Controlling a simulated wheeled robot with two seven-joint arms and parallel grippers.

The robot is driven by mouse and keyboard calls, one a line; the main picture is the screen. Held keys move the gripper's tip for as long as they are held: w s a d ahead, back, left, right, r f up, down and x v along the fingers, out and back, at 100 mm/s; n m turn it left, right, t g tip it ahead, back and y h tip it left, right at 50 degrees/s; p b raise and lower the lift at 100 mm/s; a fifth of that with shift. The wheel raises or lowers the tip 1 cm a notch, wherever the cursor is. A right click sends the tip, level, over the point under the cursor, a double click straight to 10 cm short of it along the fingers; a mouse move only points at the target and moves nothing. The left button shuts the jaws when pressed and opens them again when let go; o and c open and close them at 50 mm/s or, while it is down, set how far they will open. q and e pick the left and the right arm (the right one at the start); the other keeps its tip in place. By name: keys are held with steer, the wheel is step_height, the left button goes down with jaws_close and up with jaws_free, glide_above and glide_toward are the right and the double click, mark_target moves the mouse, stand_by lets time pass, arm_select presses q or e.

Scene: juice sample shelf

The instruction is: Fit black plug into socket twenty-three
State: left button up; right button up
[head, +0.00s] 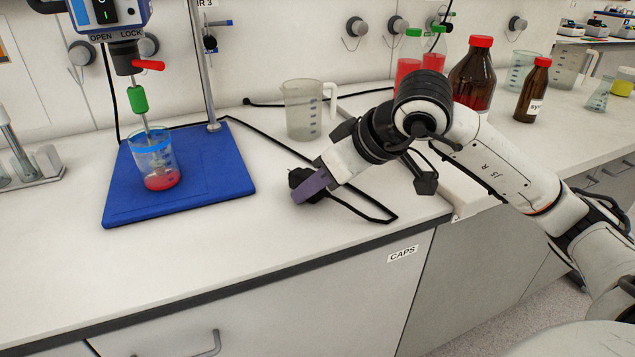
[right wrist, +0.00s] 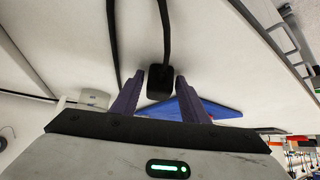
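The black plug (head: 297,178) is at the counter's middle, at the tips of my right gripper (head: 312,188). A black cable (head: 368,212) runs from the plug and bends across the counter. The plug looks low, close to the counter; whether it touches is unclear. No socket with the number twenty-three can be made out in either view. My left gripper is not in view.
A blue stand base (head: 215,180) with a beaker (head: 156,170) of red liquid is left of the plug. A clear jug (head: 303,110) stands behind. Brown bottles (head: 472,75) are at the back right. The front counter, above the CAPS label (head: 402,254), is clear.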

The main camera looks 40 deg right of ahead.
steer(key=shift+o, duration=0.5)
steer(key=shift+r, duration=0.1)
steer(key=shift+s+d+r+p, duration=0.1)
steer(key=shift+r+p, duration=0.35)
steer(key=shift+r, duration=0.1)
steer(key=v, duration=1.1)
steer(key=shift+s+b, duration=0.3)
steer(key=shift+b, duration=0.05)
